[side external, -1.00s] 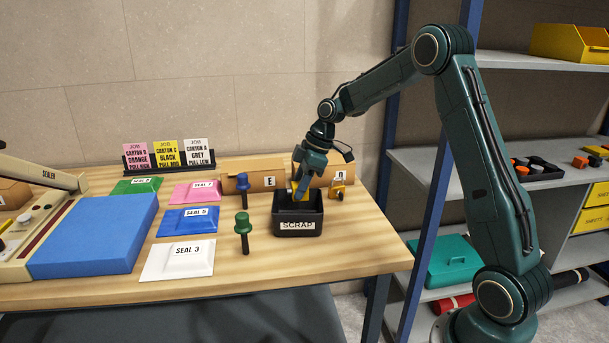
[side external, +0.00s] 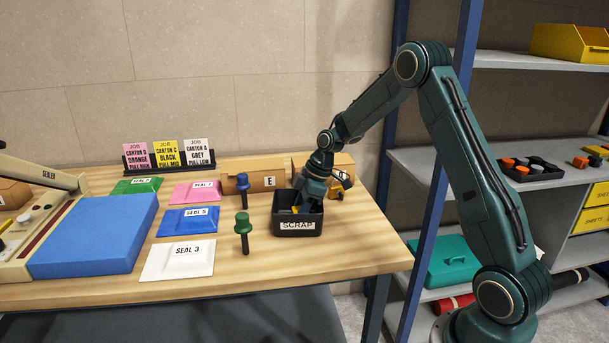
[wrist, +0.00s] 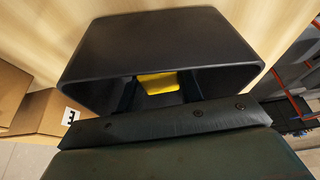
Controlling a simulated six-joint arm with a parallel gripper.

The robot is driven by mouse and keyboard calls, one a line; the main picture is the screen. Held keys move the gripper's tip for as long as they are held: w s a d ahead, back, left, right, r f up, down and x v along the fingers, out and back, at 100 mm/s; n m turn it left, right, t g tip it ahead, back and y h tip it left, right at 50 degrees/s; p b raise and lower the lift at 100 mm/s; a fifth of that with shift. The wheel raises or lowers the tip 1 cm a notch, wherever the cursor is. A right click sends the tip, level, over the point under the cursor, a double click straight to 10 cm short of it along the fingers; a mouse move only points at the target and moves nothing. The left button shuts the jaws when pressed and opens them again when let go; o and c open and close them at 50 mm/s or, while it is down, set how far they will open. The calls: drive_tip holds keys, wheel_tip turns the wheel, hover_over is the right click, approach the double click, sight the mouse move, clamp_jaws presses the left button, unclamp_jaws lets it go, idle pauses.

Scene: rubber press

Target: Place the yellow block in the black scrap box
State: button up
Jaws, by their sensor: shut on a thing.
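The black scrap box (side external: 298,226), labelled SCRAP, stands on the wooden bench near its right side. My gripper (side external: 297,208) points down into the box, with its fingers below the rim. The yellow block shows as a small patch inside the box in the side view (side external: 295,209). In the wrist view the yellow block (wrist: 158,83) sits between my two dark fingers, inside the walls of the scrap box (wrist: 160,40). My gripper is shut on the block. The block's lower part is hidden, so I cannot tell whether it touches the box floor.
Several seal sheets (side external: 178,260) and a blue slab (side external: 95,235) fill the left. A blue rack post (side external: 433,200) rises at right.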

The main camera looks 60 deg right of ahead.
drive_tip(key=shift+f, duration=0.15)
drive_tip(key=o, duration=1)
drive_tip(key=shift+o, duration=0.2)
drive_tip(key=v, duration=1.2)
drive_tip(key=shift+a+r, duration=0.15)
drive_tip(key=shift+r, duration=0.1)
